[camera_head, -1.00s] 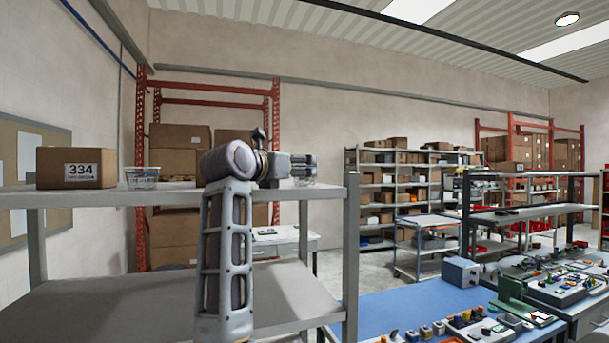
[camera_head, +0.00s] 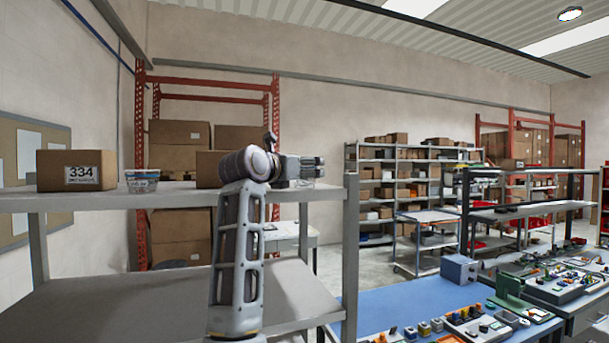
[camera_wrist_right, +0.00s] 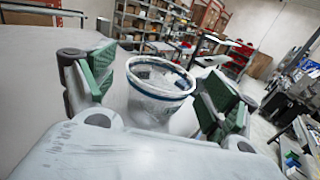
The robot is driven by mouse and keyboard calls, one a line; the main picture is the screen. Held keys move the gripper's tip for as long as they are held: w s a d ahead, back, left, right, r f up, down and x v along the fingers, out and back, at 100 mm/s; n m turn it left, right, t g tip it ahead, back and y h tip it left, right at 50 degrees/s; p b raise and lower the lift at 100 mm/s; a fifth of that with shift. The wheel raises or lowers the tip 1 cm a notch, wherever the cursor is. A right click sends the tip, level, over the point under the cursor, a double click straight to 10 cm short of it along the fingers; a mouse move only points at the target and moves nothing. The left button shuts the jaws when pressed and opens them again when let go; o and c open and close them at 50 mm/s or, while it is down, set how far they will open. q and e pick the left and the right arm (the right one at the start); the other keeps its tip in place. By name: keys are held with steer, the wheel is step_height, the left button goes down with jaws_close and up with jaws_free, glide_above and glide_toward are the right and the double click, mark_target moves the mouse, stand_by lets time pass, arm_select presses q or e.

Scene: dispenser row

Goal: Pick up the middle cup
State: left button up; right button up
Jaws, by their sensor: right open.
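My right gripper (camera_head: 312,170) is over the right end of the upper grey shelf (camera_head: 110,200) in the head view. In the right wrist view, its two green-padded fingers (camera_wrist_right: 158,95) stand apart on either side of a clear cup (camera_wrist_right: 160,82) with a dark blue rim band. The cup looks upright, its open mouth showing; I cannot tell whether either pad touches it. In the head view the gripper and wrist largely hide that cup. Another cup (camera_head: 141,183) with blue print stands farther left on the shelf. My left gripper is not in view.
A cardboard box marked 334 (camera_head: 76,170) stands left of the printed cup. Another box (camera_head: 209,169) stands on the shelf just behind my right arm. The shelf's upright post (camera_head: 351,260) is close right of the gripper. A blue-topped workbench (camera_head: 385,305) lies beyond.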

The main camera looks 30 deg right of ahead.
steer(key=shift+x, duration=0.8)
steer(key=c, duration=0.9)
